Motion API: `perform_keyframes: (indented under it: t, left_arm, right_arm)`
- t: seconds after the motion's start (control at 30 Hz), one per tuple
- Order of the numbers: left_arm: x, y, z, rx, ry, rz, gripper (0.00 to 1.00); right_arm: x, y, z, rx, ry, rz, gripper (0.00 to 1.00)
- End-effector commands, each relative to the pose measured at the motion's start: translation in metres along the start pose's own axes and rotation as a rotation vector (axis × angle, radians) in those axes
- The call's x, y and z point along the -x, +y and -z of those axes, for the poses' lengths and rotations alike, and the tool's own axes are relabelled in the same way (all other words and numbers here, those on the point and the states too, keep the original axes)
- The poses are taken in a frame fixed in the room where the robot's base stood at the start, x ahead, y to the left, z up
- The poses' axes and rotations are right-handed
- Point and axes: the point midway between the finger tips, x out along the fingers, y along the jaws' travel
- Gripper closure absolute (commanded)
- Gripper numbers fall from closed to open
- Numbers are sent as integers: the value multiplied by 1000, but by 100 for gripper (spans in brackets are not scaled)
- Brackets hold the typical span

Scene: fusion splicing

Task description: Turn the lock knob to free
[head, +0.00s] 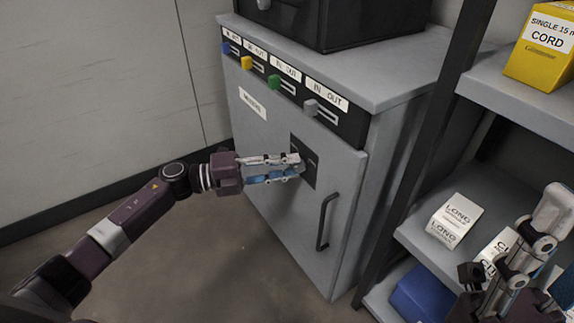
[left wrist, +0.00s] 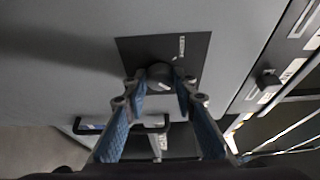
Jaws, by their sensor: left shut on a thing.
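The grey cabinet door (head: 275,215) carries a dark lock plate (head: 311,165), which also shows in the left wrist view (left wrist: 140,47). The round dark lock knob (left wrist: 160,72) is on this plate, with a small white marking to its upper right. My left gripper (head: 298,164) reaches in from the left to the plate. In the left wrist view its two blue-padded fingers (left wrist: 160,88) stand on either side of the knob, shut on it. In the head view the gripper hides the knob. My right gripper (head: 515,260) is at the lower right, in front of the shelves.
A dark vertical door handle (head: 326,221) is below and right of the plate. Coloured sliders, including a green one (head: 274,82), line the strip above the door. The shelf rack (head: 480,185) at right holds a white box (head: 455,220), a blue bin (head: 422,293) and a yellow box (head: 541,48).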

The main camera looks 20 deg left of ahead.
Motion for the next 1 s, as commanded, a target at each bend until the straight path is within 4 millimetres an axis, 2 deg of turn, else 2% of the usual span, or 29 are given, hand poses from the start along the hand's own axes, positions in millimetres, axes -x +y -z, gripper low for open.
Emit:
perform_keyframes:
  t: [0.27,0.3,0.43,0.77,0.87,1.0]
  left_arm:
    - [0,1,0,-3,0,-2,99]
    - [0,1,0,-3,0,-2,73]
    - [0,1,0,-2,0,-2,58]
    - [2,1,0,-1,0,-2,57]
    - [12,2,0,-1,-2,-4,57]
    - [38,2,0,1,-2,-6,57]
  right_arm:
    - [0,0,0,0,-2,0,60]
    - [0,0,0,0,-2,0,60]
    - [0,0,-1,0,-3,0,60]
    - [-1,0,-2,2,0,2,60]
    - [0,0,-2,1,0,2,60]
    - [0,0,-1,1,-1,2,60]
